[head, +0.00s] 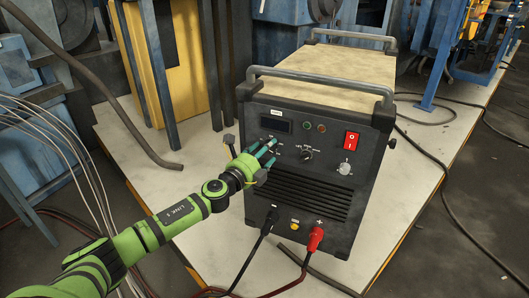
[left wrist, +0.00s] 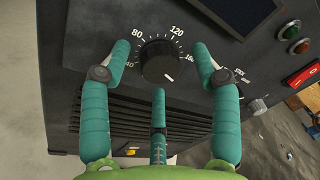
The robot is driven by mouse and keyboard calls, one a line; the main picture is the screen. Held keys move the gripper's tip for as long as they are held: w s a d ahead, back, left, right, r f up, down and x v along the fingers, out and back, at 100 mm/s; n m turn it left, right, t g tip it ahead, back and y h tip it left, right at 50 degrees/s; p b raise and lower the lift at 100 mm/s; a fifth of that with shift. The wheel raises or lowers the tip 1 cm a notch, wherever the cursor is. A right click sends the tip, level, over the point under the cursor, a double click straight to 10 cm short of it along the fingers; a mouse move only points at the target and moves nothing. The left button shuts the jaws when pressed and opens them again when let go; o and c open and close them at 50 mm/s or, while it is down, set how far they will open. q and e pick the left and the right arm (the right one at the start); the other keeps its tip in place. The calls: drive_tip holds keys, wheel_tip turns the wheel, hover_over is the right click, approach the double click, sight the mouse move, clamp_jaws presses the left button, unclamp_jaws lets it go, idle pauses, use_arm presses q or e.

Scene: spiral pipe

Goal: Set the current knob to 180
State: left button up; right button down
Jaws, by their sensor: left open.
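The current knob (left wrist: 161,61) is a round black knob on the welder's dark front panel. White scale numbers surround it; 40, 80 and 120 are readable, and the one to the right looks like 160, partly hidden. A white mark shows on the knob's lower edge, slightly right of centre. My left gripper (head: 266,153) has three teal fingers. It is open, with two fingers on either side of the knob and one below; contact cannot be made out. In the head view the fingers cover the knob. My right gripper is in neither view.
The welder (head: 300,190) stands on a pale platform (head: 195,185). Its panel also has a display (head: 275,120), a middle knob (head: 307,155), a red switch (head: 351,141) and a lower-right dial (head: 345,169). Cables with a red plug (head: 316,238) hang in front.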

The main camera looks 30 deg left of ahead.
use_arm(q)
drive_tip(key=c, duration=1.1)
drive_tip(key=shift+c, duration=0.2)
drive_tip(key=shift+n, duration=0.7)
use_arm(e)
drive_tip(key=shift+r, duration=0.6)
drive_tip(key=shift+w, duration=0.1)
use_arm(q)
drive_tip(key=o, duration=1.1)
drive_tip(key=shift+o, duration=0.2)
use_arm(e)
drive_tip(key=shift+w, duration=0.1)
